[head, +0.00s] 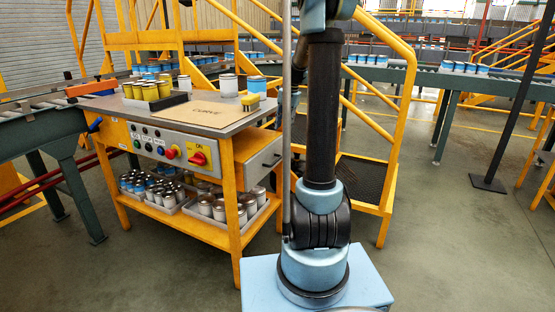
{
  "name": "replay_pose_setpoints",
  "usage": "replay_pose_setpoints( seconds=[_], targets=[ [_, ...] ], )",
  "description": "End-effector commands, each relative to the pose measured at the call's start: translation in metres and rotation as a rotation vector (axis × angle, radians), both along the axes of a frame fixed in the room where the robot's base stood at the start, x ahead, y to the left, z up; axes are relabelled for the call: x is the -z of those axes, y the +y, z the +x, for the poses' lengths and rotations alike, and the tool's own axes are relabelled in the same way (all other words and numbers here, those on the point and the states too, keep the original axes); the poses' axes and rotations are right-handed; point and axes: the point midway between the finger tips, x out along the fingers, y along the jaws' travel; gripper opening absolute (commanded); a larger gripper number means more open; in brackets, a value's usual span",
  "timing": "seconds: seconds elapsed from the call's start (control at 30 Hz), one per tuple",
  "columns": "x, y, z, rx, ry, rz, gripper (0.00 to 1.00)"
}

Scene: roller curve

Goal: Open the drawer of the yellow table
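The yellow table (228,183) stands left of centre, with a grey top and a front control panel (165,147) of coloured buttons and a red switch. Its drawer (264,163) is at the right side under the top, with a grey front and a small dark handle. My arm stands just right of it and hides part of that side. I cannot tell whether the drawer is fully shut. My gripper cannot be made out; dark parts of my arm show behind the upright link, near the drawer side.
Cans (150,91) and a brown board (192,117) lie on the tabletop. Trays of cans fill the lower shelf (190,234). Yellow stairs with railings (388,190) stand close behind my arm. A roller conveyor (35,125) adjoins the table at left.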

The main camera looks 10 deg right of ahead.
Motion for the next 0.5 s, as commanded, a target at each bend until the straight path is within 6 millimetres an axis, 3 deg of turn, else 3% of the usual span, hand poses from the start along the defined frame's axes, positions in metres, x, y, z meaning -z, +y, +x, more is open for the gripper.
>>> replay_pose_setpoints(
  seconds=[0.1, 0.27, 0.5],
  targets=[
    [0.005, -0.003, 0.015, 0.019, 0.005, 0.007, 0.31],
    [0.012, -0.003, 0.021, 0.026, 0.007, 0.011, 0.31],
    [0.043, 0.002, 0.024, 0.026, 0.007, 0.010, 0.31]
  ],
)
